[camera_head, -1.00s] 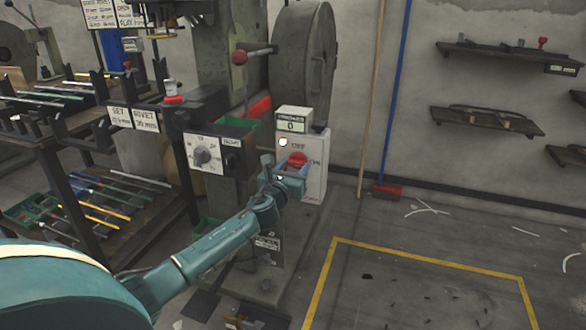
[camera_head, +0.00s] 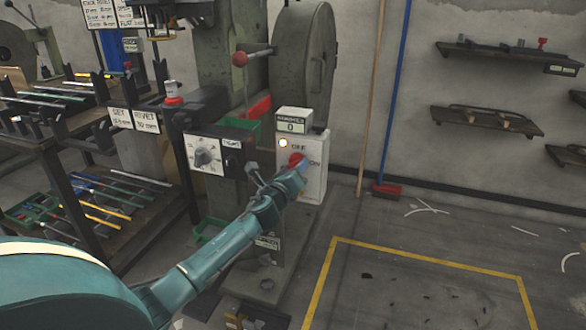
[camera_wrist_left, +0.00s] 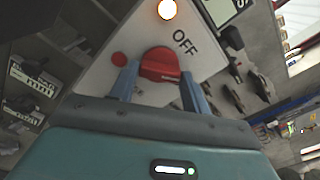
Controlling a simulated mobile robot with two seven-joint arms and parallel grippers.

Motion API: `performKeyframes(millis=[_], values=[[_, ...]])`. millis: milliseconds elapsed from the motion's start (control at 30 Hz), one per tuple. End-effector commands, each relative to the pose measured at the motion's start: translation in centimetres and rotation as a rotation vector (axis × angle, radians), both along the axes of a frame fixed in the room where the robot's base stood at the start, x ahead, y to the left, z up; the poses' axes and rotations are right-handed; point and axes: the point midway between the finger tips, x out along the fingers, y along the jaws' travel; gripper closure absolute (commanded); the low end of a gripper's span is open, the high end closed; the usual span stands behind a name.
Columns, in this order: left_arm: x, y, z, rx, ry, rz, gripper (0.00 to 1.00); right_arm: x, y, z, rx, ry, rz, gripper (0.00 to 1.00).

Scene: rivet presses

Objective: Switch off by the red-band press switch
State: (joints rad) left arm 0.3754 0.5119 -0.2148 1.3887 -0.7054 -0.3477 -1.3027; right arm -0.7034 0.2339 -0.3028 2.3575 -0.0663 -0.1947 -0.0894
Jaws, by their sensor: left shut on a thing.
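A white switch box (camera_head: 316,185) stands on the front of the grey press, with a red knob (camera_head: 296,159) between the OFF and ON words. In the left wrist view the red knob (camera_wrist_left: 160,64) sits between the two blue fingers of my left gripper (camera_wrist_left: 160,80), which is shut on it. My left gripper (camera_head: 299,170) partly covers the knob and the ON word in the head view. A round lamp (camera_wrist_left: 167,9) glows warm white above the knob and also shows in the head view (camera_head: 283,143). My right gripper is not in view.
A counter display (camera_head: 292,127) reading 0 tops the switch box. A red-ball lever (camera_head: 240,59) sticks out above. Racks of rods stand at left; floor at right is mostly clear.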

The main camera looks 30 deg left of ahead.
Motion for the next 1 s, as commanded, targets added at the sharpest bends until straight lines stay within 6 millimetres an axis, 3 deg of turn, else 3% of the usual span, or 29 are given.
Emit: performKeyframes(millis=[700,1000], values=[[0.01,0.05,0.12,-0.655,-0.158,0.002,0.76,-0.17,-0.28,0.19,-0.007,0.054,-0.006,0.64],[0.0,0.09,0.11,-0.852,-0.206,0.002,0.76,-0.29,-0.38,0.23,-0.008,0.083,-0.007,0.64]])
